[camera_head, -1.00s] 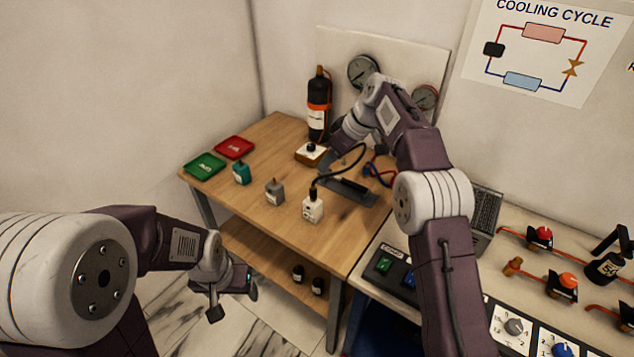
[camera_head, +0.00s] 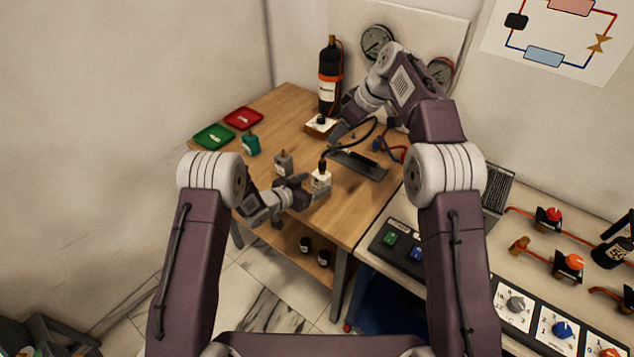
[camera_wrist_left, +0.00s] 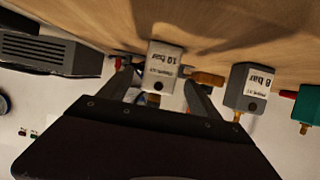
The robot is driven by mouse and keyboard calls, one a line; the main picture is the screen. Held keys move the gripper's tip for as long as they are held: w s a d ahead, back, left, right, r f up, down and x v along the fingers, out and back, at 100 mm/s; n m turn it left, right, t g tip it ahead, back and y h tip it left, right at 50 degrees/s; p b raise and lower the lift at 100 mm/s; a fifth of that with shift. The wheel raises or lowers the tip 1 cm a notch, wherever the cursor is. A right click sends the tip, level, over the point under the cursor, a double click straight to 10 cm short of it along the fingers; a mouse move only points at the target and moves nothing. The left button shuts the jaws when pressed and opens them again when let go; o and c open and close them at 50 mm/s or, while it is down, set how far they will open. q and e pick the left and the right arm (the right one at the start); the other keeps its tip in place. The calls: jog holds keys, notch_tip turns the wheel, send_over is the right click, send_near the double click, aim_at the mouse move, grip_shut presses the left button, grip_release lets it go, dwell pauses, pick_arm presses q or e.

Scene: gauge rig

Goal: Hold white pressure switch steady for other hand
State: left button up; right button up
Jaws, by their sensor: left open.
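The white pressure switch (camera_head: 321,182) stands on the wooden table near its front edge, with a black plug and hose (camera_head: 352,146) at its top. In the left wrist view, the switch (camera_wrist_left: 163,62) shows upside down with a "10 bar" label. My left gripper (camera_head: 303,188) is open at the switch, one finger on each side of it in the wrist view. Whether the fingers touch it is unclear. My right gripper (camera_head: 343,122) is further back, near the black bottle and the small wooden block; its fingers are hard to make out.
A grey switch (camera_head: 283,163) marked "8 bar" (camera_wrist_left: 251,88) stands close to the left gripper, with a teal switch (camera_head: 251,145) beyond. Green (camera_head: 214,136) and red (camera_head: 243,118) trays lie at the back left. A dark flat stand (camera_head: 361,165) lies right of the white switch.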

aim_at(326, 178)
pick_arm(q)
jog(key=x, duration=0.7)
jog(key=shift+w+d+f, duration=0.1)
jog(key=shift+w+f, duration=0.05)
jog(key=shift+w, duration=0.05)
grip_shut()
dwell(0.8)
